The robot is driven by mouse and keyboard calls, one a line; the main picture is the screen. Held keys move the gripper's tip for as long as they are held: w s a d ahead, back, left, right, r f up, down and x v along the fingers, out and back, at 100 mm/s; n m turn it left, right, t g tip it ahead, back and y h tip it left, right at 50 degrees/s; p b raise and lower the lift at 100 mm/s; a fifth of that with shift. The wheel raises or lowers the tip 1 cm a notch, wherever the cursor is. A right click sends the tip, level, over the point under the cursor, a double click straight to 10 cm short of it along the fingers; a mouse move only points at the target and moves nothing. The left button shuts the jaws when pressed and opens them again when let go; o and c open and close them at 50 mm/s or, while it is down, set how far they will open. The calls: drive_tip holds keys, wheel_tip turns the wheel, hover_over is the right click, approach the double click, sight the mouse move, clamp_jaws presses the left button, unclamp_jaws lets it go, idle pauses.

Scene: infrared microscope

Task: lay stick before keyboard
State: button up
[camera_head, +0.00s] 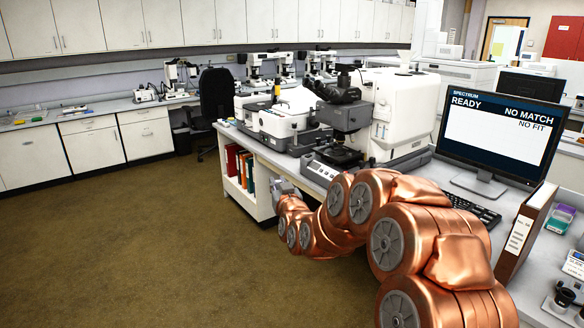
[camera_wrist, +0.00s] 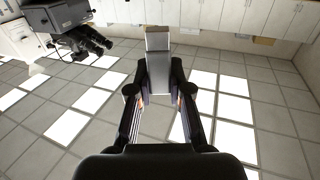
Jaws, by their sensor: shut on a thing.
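My gripper (camera_wrist: 158,68) is shut on a short grey and white stick (camera_wrist: 158,40), which points forward from between the fingertips in the wrist view. In the head view my gripper (camera_head: 284,187) is at the far end of my copper arm, in front of the bench and low beside its edge; the stick is too small there to make out clearly. The black keyboard (camera_head: 474,207) lies on the bench in front of the monitor, partly hidden by my arm. My gripper is well to the left of the keyboard.
The monitor (camera_head: 503,125) reads READY, NO MATCH, NO FIT. A brown binder (camera_head: 525,232) stands right of the keyboard. The microscope (camera_head: 345,115) and its stage unit stand on the bench behind my arm. Colored binders (camera_head: 240,168) fill the bench's end shelf. Open floor lies left.

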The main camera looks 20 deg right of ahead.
drive_tip(key=s+d+f+m+g+h+b, duration=0.1)
drive_tip(key=s+d+f+m+h+b, duration=0.3)
drive_tip(key=d, duration=0.6)
drive_tip(key=s+d+f+m+g+h+b, duration=0.1)
drive_tip(key=d+f+h+b, duration=0.3)
drive_tip(key=d, duration=0.6)
drive_tip(key=s+d+f+m+g+h+b, duration=0.1)
drive_tip(key=s+d+f+m+h+b, duration=0.1)
drive_tip(key=d+f, duration=0.55)
drive_tip(key=s+d+f+m+g+h+b, duration=0.35)
drive_tip(key=s+d+f, duration=0.25)
drive_tip(key=s+d, duration=0.4)
drive_tip(key=s+d+f+m+g+h+b, duration=0.35)
drive_tip(key=s+d+f+g, duration=0.35)
drive_tip(key=d, duration=0.5)
drive_tip(key=shift+t, duration=0.85)
drive_tip(key=shift+s+r+b+x, duration=0.1)
drive_tip(key=shift+s+r+x, duration=0.1)
drive_tip(key=shift+x, duration=2.8)
drive_tip(key=shift+s+r+b+x, duration=0.1)
drive_tip(key=shift+r+x, duration=0.1)
drive_tip(key=shift+x, duration=2.8)
drive_tip(key=shift+s+r+b+x, duration=0.1)
drive_tip(key=shift+s+r+x, duration=0.15)
drive_tip(key=shift+x, duration=2.75)
drive_tip(key=shift+d+f, duration=0.1)
drive_tip(key=shift+f, duration=0.15)
drive_tip(key=shift+f, duration=0.15)
